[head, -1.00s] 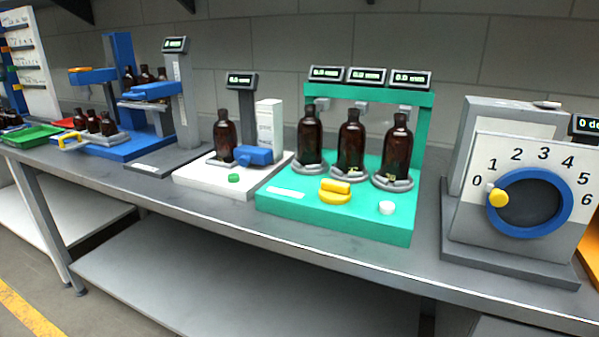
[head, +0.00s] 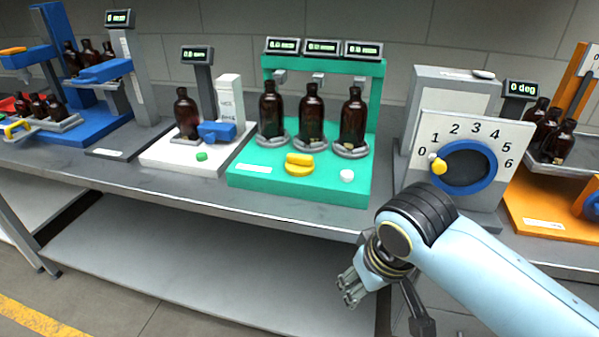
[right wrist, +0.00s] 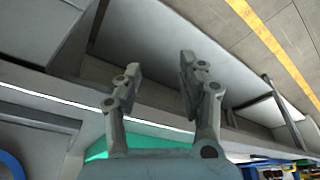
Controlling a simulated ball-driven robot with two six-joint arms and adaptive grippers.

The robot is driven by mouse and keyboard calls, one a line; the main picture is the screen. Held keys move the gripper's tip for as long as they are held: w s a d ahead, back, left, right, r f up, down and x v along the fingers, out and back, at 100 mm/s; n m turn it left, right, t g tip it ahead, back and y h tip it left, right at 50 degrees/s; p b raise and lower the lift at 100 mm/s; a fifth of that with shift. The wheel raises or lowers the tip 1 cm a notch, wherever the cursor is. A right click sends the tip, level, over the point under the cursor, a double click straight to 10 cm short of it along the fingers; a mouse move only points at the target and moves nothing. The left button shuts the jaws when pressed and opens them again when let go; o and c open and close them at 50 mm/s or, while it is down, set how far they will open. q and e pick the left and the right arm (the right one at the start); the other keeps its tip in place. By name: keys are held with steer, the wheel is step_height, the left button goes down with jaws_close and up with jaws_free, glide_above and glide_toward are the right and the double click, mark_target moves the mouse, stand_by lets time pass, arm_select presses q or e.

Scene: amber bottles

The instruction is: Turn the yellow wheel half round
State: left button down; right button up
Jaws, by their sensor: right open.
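The dial panel (head: 474,148) stands on the bench at right, numbered 0 to 6. On it is a wheel with a blue rim (head: 488,183) and a yellow handle (head: 439,166), which sits at the left near the 0. A display (head: 521,90) beside it reads 0 deg. A yellow knob (head: 299,164) is on the green stand. My right gripper (head: 352,289) is below and left of the wheel, in front of the bench edge, touching nothing. In the right wrist view the right gripper (right wrist: 158,85) is open and empty. My left gripper is not in view.
The green stand (head: 262,182) holds brown bottles left of the dial. An orange stand (head: 535,205) with bottles is right of it. A white stand (head: 160,160) and blue stands are farther left. The bench's front edge (head: 300,225) runs above a lower shelf (head: 200,270).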

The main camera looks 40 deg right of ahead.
steer(key=w+d+r+m, duration=0.1)
steer(key=w+r+m, duration=0.4)
steer(key=w, duration=0.2)
steer(key=m+g+y+p, duration=0.1)
steer(key=m+g, duration=0.2)
steer(key=m, duration=1.7)
glide_toward(300, 156)
step_height(300, 156, down, 9)
jaws_close()
